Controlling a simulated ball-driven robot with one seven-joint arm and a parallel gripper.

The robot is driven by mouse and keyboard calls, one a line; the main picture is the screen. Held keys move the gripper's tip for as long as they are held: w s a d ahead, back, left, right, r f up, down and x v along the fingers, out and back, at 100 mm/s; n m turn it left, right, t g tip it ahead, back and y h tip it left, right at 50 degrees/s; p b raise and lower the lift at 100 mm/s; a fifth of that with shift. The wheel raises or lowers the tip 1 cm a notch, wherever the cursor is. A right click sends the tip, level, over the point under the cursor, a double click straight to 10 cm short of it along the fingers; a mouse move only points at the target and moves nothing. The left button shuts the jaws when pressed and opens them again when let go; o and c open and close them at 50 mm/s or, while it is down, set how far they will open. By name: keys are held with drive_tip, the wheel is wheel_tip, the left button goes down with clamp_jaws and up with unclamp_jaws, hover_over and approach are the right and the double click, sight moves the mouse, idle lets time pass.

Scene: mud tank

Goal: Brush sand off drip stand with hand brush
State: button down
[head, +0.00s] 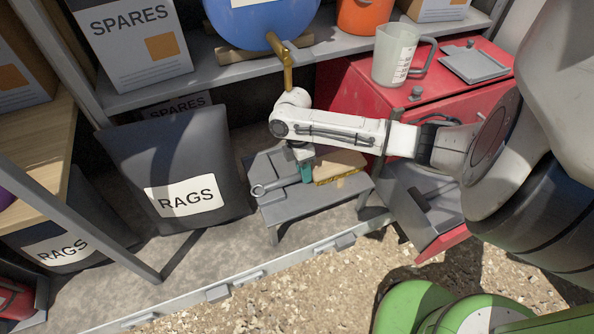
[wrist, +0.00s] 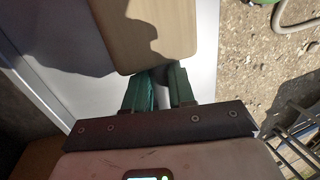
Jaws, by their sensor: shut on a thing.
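The hand brush (head: 340,166) is a pale wooden block with a yellowish bristle edge. It lies at or just above the top of the grey drip stand (head: 290,212), a low bench with legs. My gripper (head: 307,178) points down over the stand, its green fingers shut on the brush's near end. In the wrist view the fingers (wrist: 161,82) meet the wooden brush (wrist: 150,30), over the pale stand top (wrist: 203,55). The finger contact is partly shadowed. I cannot make out sand on the stand.
A grey tool with a ring end (head: 262,190) lies on the stand's left. A dark RAGS bag (head: 175,150) stands left of it. A red cabinet (head: 345,92) with a clear jug (head: 392,55) is behind right. Gravel ground (head: 290,290) in front is open.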

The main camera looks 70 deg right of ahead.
sight(282, 180)
drive_tip(key=shift+s+d+p, duration=0.65)
drive_tip(key=shift+s+d, duration=0.6)
drive_tip(key=shift+s, duration=0.25)
drive_tip(key=shift+s+d+r+p, duration=0.1)
drive_tip(key=shift+r+p, duration=0.05)
drive_tip(key=shift+p, duration=0.15)
drive_tip(key=shift+w+a+r+p, duration=0.1)
drive_tip(key=shift+w+a+p, duration=0.2)
drive_tip(key=shift+w+p, duration=0.25)
drive_tip(key=shift+w+a+p, duration=0.95)
drive_tip(key=shift+w+a, duration=0.6)
drive_tip(key=shift+w, duration=0.05)
drive_tip(key=shift+w+a+f+p, duration=0.15)
drive_tip(key=shift+w+a+p, duration=0.2)
drive_tip(key=shift+w+a, duration=0.6)
drive_tip(key=shift+w+a+f+p, duration=0.15)
drive_tip(key=shift+w+a+p, duration=0.2)
drive_tip(key=shift+w+a, duration=0.55)
drive_tip(key=shift+w+d, duration=0.1)
drive_tip(key=shift+w, duration=0.05)
